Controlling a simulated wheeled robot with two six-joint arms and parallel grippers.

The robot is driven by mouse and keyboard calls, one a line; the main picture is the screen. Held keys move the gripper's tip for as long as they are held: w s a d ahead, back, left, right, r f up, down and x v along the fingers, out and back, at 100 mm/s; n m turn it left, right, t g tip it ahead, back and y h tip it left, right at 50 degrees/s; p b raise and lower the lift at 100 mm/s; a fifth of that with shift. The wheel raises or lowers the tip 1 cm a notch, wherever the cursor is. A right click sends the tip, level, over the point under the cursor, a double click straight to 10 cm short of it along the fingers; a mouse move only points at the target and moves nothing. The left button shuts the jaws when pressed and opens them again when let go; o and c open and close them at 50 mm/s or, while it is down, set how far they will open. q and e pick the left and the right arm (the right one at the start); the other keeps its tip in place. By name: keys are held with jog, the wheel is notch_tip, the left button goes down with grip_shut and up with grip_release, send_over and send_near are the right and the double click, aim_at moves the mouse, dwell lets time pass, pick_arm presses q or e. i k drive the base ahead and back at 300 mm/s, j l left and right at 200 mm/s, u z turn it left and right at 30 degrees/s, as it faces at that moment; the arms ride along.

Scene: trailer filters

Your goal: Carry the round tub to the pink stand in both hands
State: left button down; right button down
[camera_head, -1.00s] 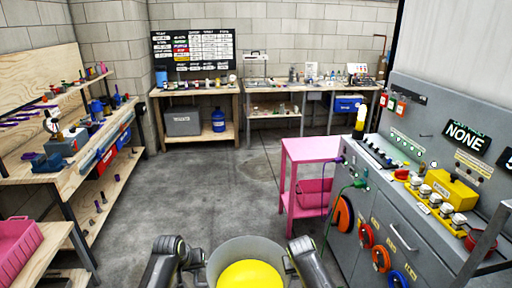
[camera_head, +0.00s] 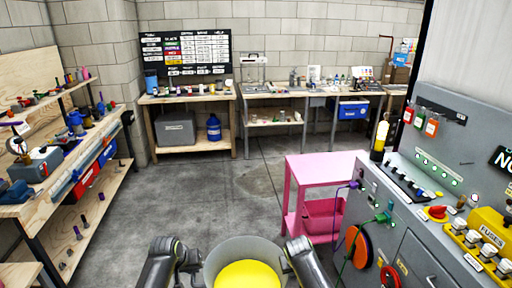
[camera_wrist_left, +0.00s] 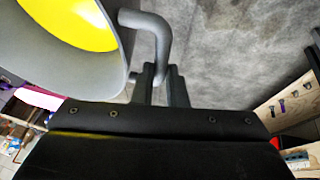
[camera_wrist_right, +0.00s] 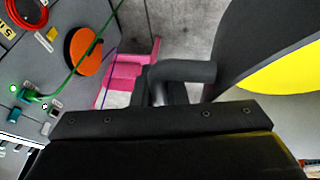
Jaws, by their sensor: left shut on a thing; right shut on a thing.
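The round grey tub (camera_head: 243,244) with a yellow inside is held low in front of me, between my two arms. My left gripper (camera_head: 196,268) is shut on the tub's left handle; the grey handle (camera_wrist_left: 150,30) runs between its fingers in the left wrist view. My right gripper (camera_wrist_right: 165,92) is shut on the other handle (camera_wrist_right: 185,71) in the right wrist view. The tub looks about level. The pink stand (camera_head: 320,168) is ahead and to the right, apart from the tub, with a flat bare top and a lower shelf.
A grey control panel cabinet (camera_head: 400,235) with cables and knobs stands at the right, beside the stand. A wooden workbench (camera_head: 60,185) lines the left. Benches (camera_head: 190,97) stand along the back wall. The concrete floor (camera_head: 215,185) in the middle is clear.

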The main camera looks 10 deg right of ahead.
aim_at(331, 165)
jog(key=i, duration=2.7)
jog(key=i+j+z, duration=0.1)
jog(key=i+z, duration=0.3)
jog(key=i, duration=0.2)
jog(key=z, duration=0.95)
jog(key=i+l, duration=0.15)
jog(key=i+l+z, duration=0.1)
jog(key=l, duration=0.3)
jog(key=i, duration=0.1)
